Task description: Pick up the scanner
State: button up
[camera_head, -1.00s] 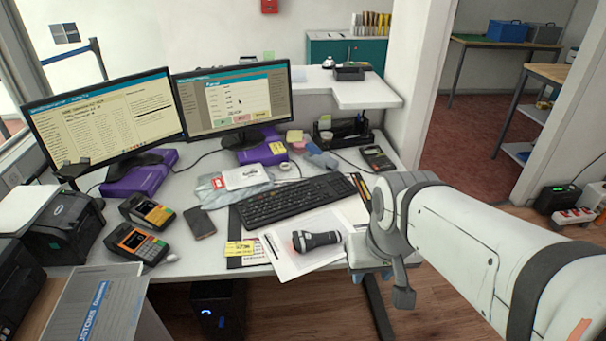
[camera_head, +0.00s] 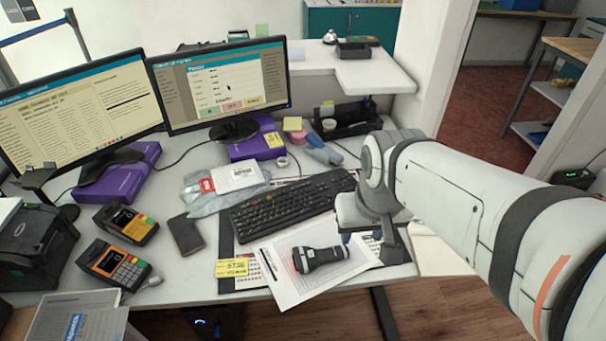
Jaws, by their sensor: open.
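The scanner (camera_head: 320,258) is a dark handheld device with a wide head at its left end and a reddish glow there. It lies on its side on white paper (camera_head: 290,292) near the front edge of the desk. My gripper (camera_head: 347,238) is at the end of my white arm, just above and right of the scanner. Only a small part of it shows below the wrist; the fingers are mostly hidden by the arm. It is open and apart from the scanner.
A black keyboard (camera_head: 292,205) lies behind the scanner. A yellow label card (camera_head: 232,267) and a dark phone (camera_head: 186,234) lie to the left, with two card terminals (camera_head: 114,262) beyond. Two monitors (camera_head: 220,84) stand at the back on purple boxes.

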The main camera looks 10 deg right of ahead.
jog(key=o, duration=0.4)
jog(key=w+f+m+g+y+b, duration=0.2)
jog(key=w+f+m+b, duration=0.2)
jog(key=w+f+m, duration=0.3)
notch_tip(320, 180, down, 2)
jog(key=shift+w+f+m, duration=0.2)
jog(key=shift+w+m, duration=0.1)
jog(key=shift+m, duration=0.3)
jog(key=m+g+y+b, duration=0.1)
jog(key=m+y+b, duration=0.15)
jog(key=m, duration=0.55)
send_near(331, 252)
jog(key=shift+a+f+b, duration=0.1)
jog(key=shift+f+b, duration=0.25)
jog(key=shift+f, duration=0.6)
jog(key=shift+a+b+x, duration=0.15)
jog(key=shift+b+x, duration=0.2)
jog(key=shift+x, duration=1.55)
jog(key=shift+a+b+x, duration=0.1)
jog(key=shift+b+x, duration=0.25)
jog(key=shift+x, duration=1.5)
